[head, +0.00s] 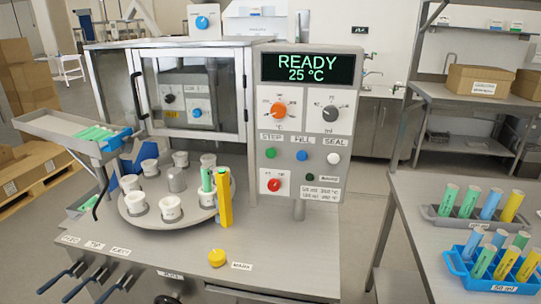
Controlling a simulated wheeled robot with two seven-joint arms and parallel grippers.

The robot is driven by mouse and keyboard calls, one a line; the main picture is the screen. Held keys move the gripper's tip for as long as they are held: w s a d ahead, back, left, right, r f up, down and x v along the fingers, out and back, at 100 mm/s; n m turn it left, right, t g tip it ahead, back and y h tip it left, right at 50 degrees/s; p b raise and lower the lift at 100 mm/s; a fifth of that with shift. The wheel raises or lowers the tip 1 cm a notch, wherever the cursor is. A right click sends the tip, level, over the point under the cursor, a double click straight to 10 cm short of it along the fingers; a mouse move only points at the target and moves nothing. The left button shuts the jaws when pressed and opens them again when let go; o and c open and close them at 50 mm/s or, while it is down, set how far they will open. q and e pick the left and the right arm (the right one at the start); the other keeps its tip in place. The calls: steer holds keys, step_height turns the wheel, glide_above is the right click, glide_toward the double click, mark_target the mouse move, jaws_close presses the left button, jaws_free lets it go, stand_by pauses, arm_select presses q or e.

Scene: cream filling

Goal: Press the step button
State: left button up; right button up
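The step button is a green round button (270,153) under the STEP label on the grey control panel (290,185) of the machine. Beside it, to the right, are a blue button (301,156) under FILL and a white button (334,158) under SEAL. The display (311,68) above reads READY, 25 °C. A round turntable (150,214) in front of the glass cabinet carries several white cups and a green tube (207,178). Neither of my grippers is in view.
A yellow post (225,200) stands at the turntable's right edge, with a yellow knob (217,257) in front. A sloped tray (75,130) with green tubes juts out at left. Racks of coloured tubes (490,265) stand on the right table. Space before the panel is clear.

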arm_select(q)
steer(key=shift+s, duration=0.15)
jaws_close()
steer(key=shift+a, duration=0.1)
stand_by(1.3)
